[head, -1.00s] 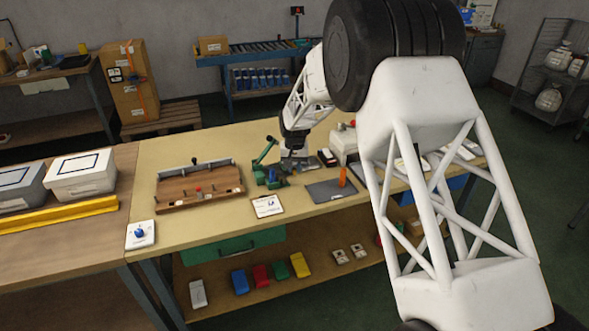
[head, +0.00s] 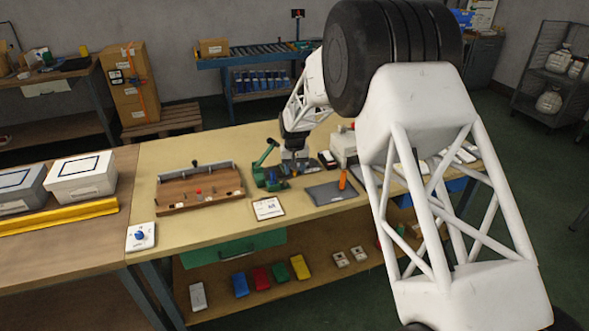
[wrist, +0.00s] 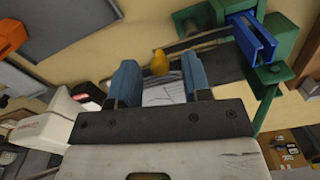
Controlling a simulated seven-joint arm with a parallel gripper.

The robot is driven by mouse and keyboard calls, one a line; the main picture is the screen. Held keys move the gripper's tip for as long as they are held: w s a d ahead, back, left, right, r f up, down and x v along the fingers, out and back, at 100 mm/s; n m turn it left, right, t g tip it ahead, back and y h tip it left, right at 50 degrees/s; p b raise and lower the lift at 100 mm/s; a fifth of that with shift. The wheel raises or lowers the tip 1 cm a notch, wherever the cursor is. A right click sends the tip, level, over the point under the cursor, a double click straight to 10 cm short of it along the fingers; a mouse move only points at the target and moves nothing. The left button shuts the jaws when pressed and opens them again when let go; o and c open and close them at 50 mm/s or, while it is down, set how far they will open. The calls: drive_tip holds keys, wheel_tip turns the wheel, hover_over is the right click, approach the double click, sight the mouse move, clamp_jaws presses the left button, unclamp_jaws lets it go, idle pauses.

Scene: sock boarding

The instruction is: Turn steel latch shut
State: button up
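My gripper (head: 294,163) is low over the middle of the bench, just right of a green press-like tool (head: 266,168). In the wrist view, its two blue fingers (wrist: 160,66) stand apart with a gap between them. A small yellow piece (wrist: 160,63) shows between and just beyond the fingertips, and I cannot tell whether it touches them. A pale grey, lined piece (wrist: 165,93) lies beyond the gap, partly hidden by the gripper. The green tool with a blue jaw (wrist: 253,40) is at the upper right. I cannot clearly pick out the steel latch in either view.
A wooden fixture (head: 180,200) with a grey rail stands left on the bench. A white card (head: 268,208), a dark grey mat (head: 322,194) and an orange object (head: 343,179) lie in front of my gripper.

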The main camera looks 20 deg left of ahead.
sight(294, 171)
idle(0.3)
drive_tip(key=shift+r, duration=3.85)
